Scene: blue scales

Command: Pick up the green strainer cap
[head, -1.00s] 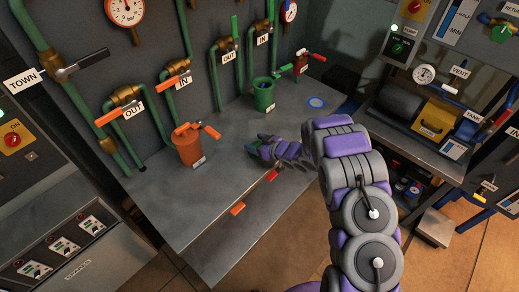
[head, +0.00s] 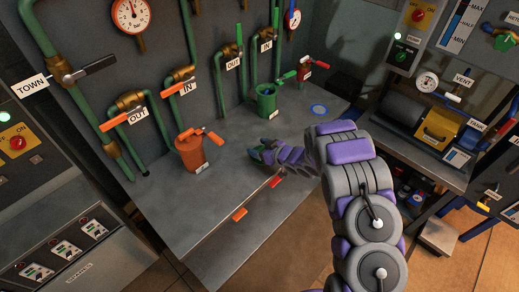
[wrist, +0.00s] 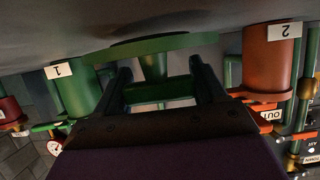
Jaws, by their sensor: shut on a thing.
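The green strainer cap (wrist: 150,46) is a flat green disc with a stem and bar, close in front in the wrist view. My gripper (wrist: 160,82) is shut on it, with a dark finger on each side of the green bar. In the head view my gripper (head: 262,152) is low over the grey bench, with a bit of green at its tip; details there are too small to tell. The green strainer body (head: 266,104), labelled 1, stands upright behind my gripper, its top looking open. It also shows in the wrist view (wrist: 78,92).
An orange strainer (head: 190,155) with an orange-handled cap stands left on the bench (head: 190,215). A small red canister (head: 303,76) and a blue ring (head: 319,109) are behind right. Green pipes with valves line the wall. The bench's front left is clear.

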